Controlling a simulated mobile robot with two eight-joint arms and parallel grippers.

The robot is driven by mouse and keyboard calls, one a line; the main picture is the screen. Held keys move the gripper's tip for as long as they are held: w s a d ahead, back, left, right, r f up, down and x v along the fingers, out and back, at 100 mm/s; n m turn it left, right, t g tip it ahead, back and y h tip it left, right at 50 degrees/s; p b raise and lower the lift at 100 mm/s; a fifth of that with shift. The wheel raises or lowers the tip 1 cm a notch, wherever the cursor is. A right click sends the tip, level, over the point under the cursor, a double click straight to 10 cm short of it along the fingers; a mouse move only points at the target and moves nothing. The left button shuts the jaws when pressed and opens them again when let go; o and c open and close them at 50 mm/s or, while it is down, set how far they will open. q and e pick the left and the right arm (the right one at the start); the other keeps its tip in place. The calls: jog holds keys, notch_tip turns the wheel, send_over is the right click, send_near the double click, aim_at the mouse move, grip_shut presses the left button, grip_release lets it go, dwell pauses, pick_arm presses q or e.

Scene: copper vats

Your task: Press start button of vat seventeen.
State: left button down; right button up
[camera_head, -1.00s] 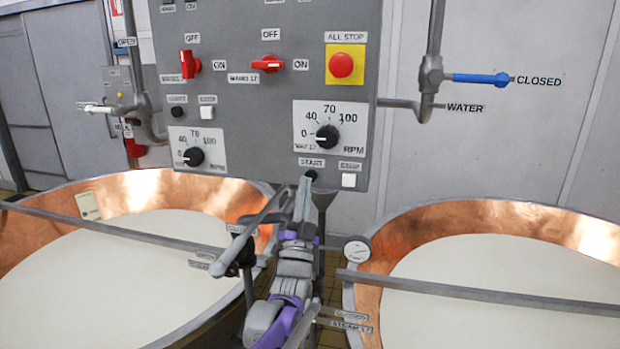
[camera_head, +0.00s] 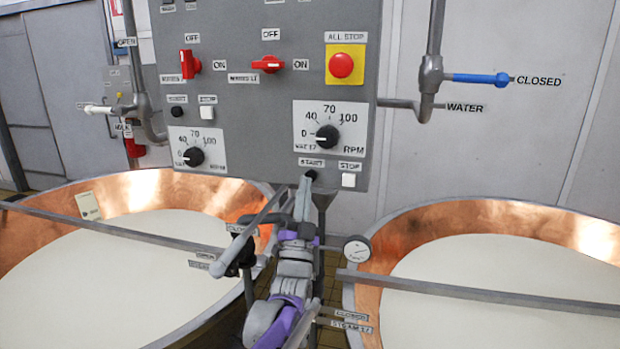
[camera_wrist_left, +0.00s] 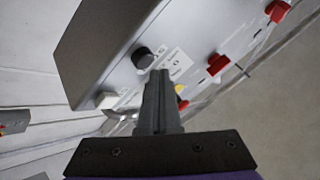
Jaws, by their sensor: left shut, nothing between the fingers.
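The black start button (camera_head: 311,174) of vat 17 sits at the lower edge of the grey control panel (camera_head: 240,110), under a START label and below the VAT 17 RPM dial (camera_head: 327,136). My left gripper (camera_head: 305,184) reaches up from below with shut fingers, its tips right at the button's lower side. I cannot tell whether they touch it. My right gripper is not in view.
A white stop button (camera_head: 348,180) is close to the right of the start button. A red all-stop button (camera_head: 340,65) on yellow and red switches (camera_head: 268,64) are higher up. Copper vats of white liquid stand at left (camera_head: 140,190) and right (camera_head: 480,211), with a gauge (camera_head: 357,250) between.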

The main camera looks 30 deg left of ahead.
pick_arm(q)
jog(key=shift+w, duration=0.2)
jog(key=shift+w+a, duration=0.1)
jog(key=shift+w, duration=0.2)
jog(key=shift+w+a, duration=0.1)
jog(key=shift+w, duration=0.3)
dwell(0.8)
jog(key=shift+s, duration=0.1)
jog(key=shift+s+d, duration=0.2)
jog(key=shift+s, duration=0.6)
jog(key=shift+s+d+p, duration=0.15)
jog(key=shift+s+d, duration=0.05)
jog(key=shift+s, duration=0.6)
jog(key=shift+s+d+p, duration=0.1)
jog(key=shift+s+d, duration=0.1)
jog(key=shift+s, duration=0.6)
jog(key=shift+s+d+p, duration=0.15)
jog(key=shift+s+d, duration=0.05)
jog(key=shift+s, duration=0.6)
